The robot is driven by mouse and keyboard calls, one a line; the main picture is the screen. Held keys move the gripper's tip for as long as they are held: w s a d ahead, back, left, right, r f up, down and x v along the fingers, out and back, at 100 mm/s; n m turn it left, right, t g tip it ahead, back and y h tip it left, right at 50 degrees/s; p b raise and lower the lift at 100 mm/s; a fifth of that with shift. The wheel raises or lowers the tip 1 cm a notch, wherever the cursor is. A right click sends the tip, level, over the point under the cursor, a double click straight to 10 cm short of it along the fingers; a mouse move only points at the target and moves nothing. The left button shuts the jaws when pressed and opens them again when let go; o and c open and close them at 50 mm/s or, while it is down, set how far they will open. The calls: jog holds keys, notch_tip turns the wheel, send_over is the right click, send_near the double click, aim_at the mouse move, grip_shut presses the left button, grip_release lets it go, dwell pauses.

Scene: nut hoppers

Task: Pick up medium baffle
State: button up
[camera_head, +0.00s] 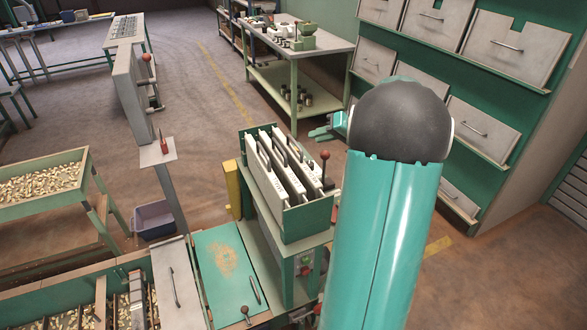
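White baffle plates (277,178) with dark handles stand upright, side by side, in a green open-topped box (308,219) near the middle of the view. Their sizes are hard to compare from here, so I cannot tell for sure which is the medium baffle. My teal arm with its black joint fills the right of centre. Part of what looks like my gripper (324,131) shows just left of the black joint, beyond and above the box. It is apart from the baffles. Most of it is hidden behind my arm, and its opening is unclear.
A red-knobbed lever (325,156) rises at the box's right side. A green hopper cabinet (466,77) stands at right, a workbench (290,45) behind. A nut tray (40,187) is at left. A green lid (226,262) lies in front. Open floor lies behind the box.

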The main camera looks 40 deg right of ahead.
aim_at(294, 141)
jog(key=x, duration=0.9)
jog(key=shift+w+a, duration=0.25)
jog(key=shift+a, duration=0.1)
grip_shut()
dwell(0.9)
